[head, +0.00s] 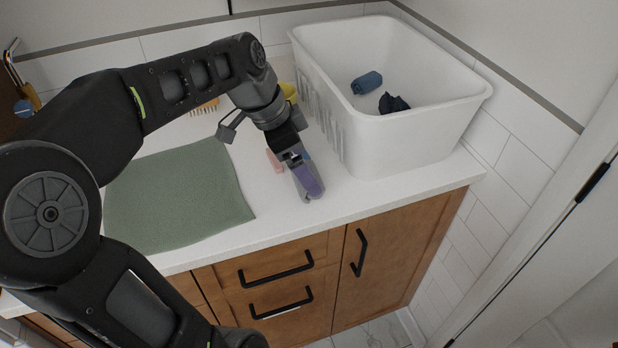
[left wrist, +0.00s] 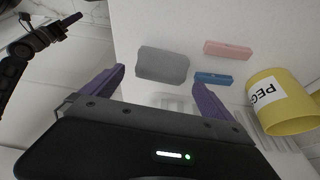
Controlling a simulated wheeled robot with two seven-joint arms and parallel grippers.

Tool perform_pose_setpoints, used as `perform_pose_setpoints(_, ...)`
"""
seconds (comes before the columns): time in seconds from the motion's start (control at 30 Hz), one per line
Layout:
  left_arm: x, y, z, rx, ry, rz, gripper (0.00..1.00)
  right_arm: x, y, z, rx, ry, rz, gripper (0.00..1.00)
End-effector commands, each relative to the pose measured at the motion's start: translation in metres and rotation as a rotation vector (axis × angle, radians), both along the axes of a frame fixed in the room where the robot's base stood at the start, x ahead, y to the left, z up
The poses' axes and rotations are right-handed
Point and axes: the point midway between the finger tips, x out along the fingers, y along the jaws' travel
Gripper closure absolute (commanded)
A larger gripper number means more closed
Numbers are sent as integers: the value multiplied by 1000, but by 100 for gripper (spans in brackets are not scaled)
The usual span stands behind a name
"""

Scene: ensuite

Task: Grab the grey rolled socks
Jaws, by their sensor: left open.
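The grey rolled socks (left wrist: 162,64) lie on the white counter in the left wrist view, ahead of and between the purple fingers of my left gripper (left wrist: 160,92). The fingers are open, with nothing between their tips. In the head view my left gripper (head: 308,190) points down over the counter, just left of the white bin. I cannot make out the grey socks there; the gripper seems to hide them. A dark arm, apparently my right one, shows at the upper left of the left wrist view (left wrist: 45,35); its jaw state is unclear.
A pink block (left wrist: 228,49) and a blue block (left wrist: 213,79) lie beside the socks, near a yellow lettered container (left wrist: 278,102). The white bin (head: 400,140) holds a blue roll (head: 367,83) and a dark crumpled cloth (head: 393,103). A green towel (head: 175,195) covers the counter's left.

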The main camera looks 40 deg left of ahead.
Motion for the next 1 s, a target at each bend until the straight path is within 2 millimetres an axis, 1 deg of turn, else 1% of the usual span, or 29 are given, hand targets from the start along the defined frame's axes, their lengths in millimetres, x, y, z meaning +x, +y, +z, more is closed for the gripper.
perform_pose_setpoints(0.1,5,-5,-18,-2,4,-1,2,0,0,2,0,0,0,64)
perform_pose_setpoints(0.2,9,-8,-28,-1,2,0,2,0,0,2,0,0,0,64)
perform_pose_setpoints(0.27,10,-8,-31,-1,2,0,2,0,0,2,0,0,0,64)
perform_pose_setpoints(0.87,11,-8,-31,0,0,1,2,0,0,2,0,0,0,64)
perform_pose_setpoints(1.0,11,-8,-31,0,0,1,13,0,0,2,0,0,0,64)
